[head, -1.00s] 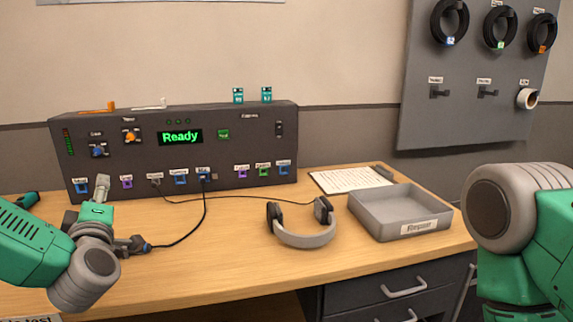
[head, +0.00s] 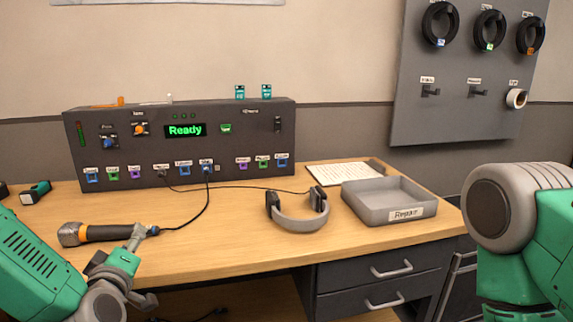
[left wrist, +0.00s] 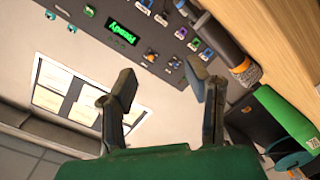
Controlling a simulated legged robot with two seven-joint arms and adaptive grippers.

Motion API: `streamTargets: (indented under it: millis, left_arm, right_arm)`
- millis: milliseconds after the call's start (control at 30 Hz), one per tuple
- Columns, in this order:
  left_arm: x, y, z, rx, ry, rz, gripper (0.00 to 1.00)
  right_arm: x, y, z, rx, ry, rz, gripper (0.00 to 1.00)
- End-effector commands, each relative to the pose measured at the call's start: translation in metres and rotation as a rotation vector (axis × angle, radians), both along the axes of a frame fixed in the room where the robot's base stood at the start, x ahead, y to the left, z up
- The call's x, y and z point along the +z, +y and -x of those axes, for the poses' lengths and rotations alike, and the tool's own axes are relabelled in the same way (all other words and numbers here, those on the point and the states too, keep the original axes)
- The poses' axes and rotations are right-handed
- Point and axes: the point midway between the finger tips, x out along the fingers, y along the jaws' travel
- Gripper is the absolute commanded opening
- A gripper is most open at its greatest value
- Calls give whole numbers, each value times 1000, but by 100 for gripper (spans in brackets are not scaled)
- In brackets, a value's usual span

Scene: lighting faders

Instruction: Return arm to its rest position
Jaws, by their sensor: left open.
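My left gripper (head: 120,260) is low at the left of the head view, at the front edge of the desk. A finger overlaps the cable end of the microphone (head: 100,233) in the picture. In the left wrist view the two fingers of this gripper (left wrist: 162,90) are spread with nothing between them. The microphone lies on the desk, its cable running to the console (head: 225,135), whose display reads "Ready". It also shows right of the fingers in the left wrist view (left wrist: 244,73). My right gripper is out of view; only part of that arm shows at the right.
Headphones (head: 297,222) lie mid-desk, beside a grey tray (head: 365,212) and a white sheet (head: 345,173). The desk (head: 225,252) is clear in front of the headphones. Drawers (head: 375,275) are under its right side. A pegboard (head: 437,118) with cable coils hangs behind.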

Motion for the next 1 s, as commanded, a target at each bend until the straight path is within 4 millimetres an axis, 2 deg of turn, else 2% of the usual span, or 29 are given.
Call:
streamTargets:
  millis: [33, 167, 267, 300, 367, 400, 467, 500, 600, 700, 800, 900, 1000]
  left_arm:
    - [-18, -9, 6, -35, 53, -22, 43]
    - [-67, -31, 28, -136, 213, -92, 43]
    - [-119, -50, 60, -245, 385, -164, 43]
    - [-141, -56, 78, -295, 465, -198, 43]
    - [-174, -63, 109, -372, 590, -247, 43]
    - [-195, -66, 131, -424, 672, -280, 43]
    - [-223, -68, 167, -505, 800, -329, 43]
    - [-239, -68, 193, -557, 884, -362, 43]
    - [-270, -63, 255, -679, 1083, -434, 43]
    - [-286, -54, 307, -776, 1242, -488, 43]
    - [-293, -46, 342, -842, 1351, -523, 43]
    - [-294, -40, 361, -876, 1410, -540, 43]
    - [-295, -39, 366, -886, 1427, -545, 43]
  right_arm:
    - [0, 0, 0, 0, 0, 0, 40]
    - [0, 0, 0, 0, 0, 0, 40]
    - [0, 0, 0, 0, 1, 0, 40]
    - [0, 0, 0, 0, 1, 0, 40]
    - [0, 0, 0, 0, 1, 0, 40]
    - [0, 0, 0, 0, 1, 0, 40]
    - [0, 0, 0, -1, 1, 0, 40]
    - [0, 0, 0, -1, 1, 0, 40]
    - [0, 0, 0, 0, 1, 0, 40]
    - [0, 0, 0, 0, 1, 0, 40]
    - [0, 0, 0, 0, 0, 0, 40]
    - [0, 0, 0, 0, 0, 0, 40]
    - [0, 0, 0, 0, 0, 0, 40]
